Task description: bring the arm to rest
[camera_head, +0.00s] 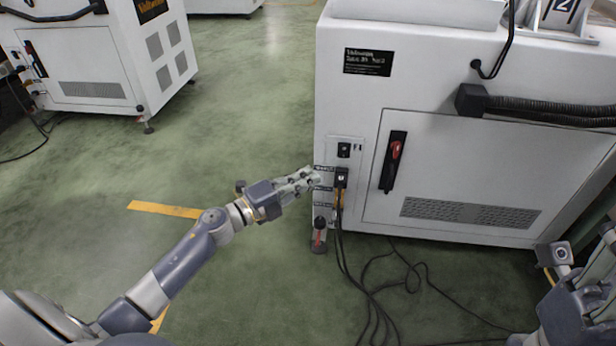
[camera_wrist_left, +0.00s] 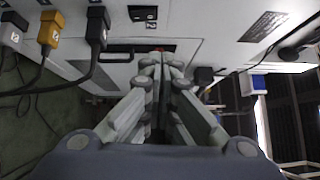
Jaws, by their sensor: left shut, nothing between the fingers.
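My left gripper (camera_head: 314,176) reaches in from the left, beside the lower left front of the white machine (camera_head: 480,130). It is shut and empty; its closed fingers also show in the left wrist view (camera_wrist_left: 160,62). In the head view its tips appear close to a black plug (camera_head: 341,177) in the socket panel. In the left wrist view a black plug (camera_wrist_left: 97,27) and an orange plug (camera_wrist_left: 50,30) are left of the fingers, apart from them. My right gripper (camera_head: 580,305) is partly in view at the lower right; its fingers are unclear.
Black cables (camera_head: 370,290) hang from the sockets and lie on the green floor. A red-handled switch (camera_head: 391,160) is on the machine's door. Another white machine (camera_head: 95,60) stands at the upper left.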

